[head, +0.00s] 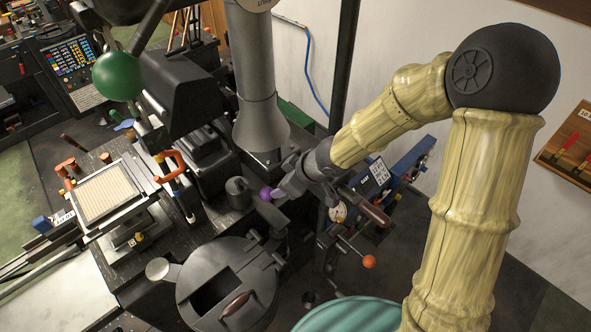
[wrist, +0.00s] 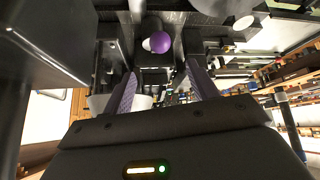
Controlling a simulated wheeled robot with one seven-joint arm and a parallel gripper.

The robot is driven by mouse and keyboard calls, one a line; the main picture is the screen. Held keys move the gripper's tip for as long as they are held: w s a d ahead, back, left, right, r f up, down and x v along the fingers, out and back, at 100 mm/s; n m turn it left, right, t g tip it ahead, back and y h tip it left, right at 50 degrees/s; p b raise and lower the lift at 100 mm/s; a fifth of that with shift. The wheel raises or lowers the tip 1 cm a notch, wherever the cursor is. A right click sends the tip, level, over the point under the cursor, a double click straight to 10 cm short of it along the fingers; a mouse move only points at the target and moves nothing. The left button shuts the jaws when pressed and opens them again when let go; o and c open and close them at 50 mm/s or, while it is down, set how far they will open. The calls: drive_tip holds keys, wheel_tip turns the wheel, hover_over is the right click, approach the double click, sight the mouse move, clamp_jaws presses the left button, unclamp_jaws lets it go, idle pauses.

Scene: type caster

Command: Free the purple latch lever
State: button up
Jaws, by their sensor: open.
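The purple latch lever shows as a rounded purple knob (head: 266,193) beside the round dark pot of the caster, below the grey column. It also shows in the wrist view as a purple ball (wrist: 153,38), above and between my fingertips. My gripper (head: 283,193) is just right of the knob in the head view. In the wrist view its two purple-grey fingers (wrist: 160,82) stand apart with nothing between them. The knob appears beyond the fingertips; I cannot tell whether anything touches it. The rest of the lever is hidden or too dark to make out.
A round dark lidded pot (head: 227,285) with a wooden handle stands below the knob. A grey column (head: 260,90) rises behind it. A matrix tray (head: 108,193) lies at left. An orange-knobbed lever (head: 369,262) and a teal round surface (head: 350,315) are at lower right.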

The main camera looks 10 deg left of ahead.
drive_tip(key=p+v, duration=0.2)
drive_tip(key=v, duration=0.3)
drive_tip(key=shift+a, duration=0.1)
idle(0.5)
